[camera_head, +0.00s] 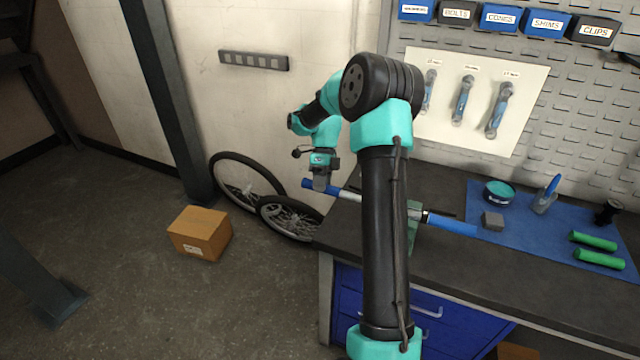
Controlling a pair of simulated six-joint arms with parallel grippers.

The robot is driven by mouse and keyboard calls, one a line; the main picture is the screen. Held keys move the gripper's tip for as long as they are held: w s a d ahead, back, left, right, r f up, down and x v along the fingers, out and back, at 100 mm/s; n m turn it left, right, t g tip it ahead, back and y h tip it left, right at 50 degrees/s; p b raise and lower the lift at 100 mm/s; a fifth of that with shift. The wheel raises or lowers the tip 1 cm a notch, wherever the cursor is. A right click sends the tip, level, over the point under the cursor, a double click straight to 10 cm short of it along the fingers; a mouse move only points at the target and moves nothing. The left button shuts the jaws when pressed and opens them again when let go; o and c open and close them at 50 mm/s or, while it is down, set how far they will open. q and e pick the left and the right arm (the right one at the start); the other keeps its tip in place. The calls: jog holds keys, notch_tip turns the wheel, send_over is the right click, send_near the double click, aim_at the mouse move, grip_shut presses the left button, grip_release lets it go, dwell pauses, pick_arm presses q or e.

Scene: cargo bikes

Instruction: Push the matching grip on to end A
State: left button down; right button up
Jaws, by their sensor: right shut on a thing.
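My right gripper (320,186) is shut on a blue grip (306,184), which sticks out past the bench's left edge. This grip lies in line with the left end of a silver handlebar tube (353,193); how far it sits over the tube cannot be told. A second blue grip (452,224) is at the tube's right end, beside a dark and white band. My right arm hides the middle of the tube. Two green grips (594,240) lie on the blue mat. No letter marking an end can be read. My left gripper is not in view.
The dark workbench (500,275) carries a blue mat (520,236) with a teal-topped tin (499,192), a grey block (493,221) and a brush in a pot (545,200). Bike wheels (290,216) lean by the wall, left of the bench. A cardboard box (200,233) stands on open floor.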

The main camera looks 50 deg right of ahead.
jog(key=shift+s+d, duration=0.35)
jog(key=shift+s, duration=1.1)
jog(key=shift+s+d, duration=0.4)
jog(key=shift+s, duration=1.1)
jog(key=shift+s+d, duration=0.35)
jog(key=shift+s, duration=1.1)
dwell(0.8)
jog(key=o, duration=1.1)
jog(key=shift+c, duration=0.2)
jog(key=shift+w+r, duration=0.1)
jog(key=v, duration=1.7)
jog(key=shift+w+r, duration=0.1)
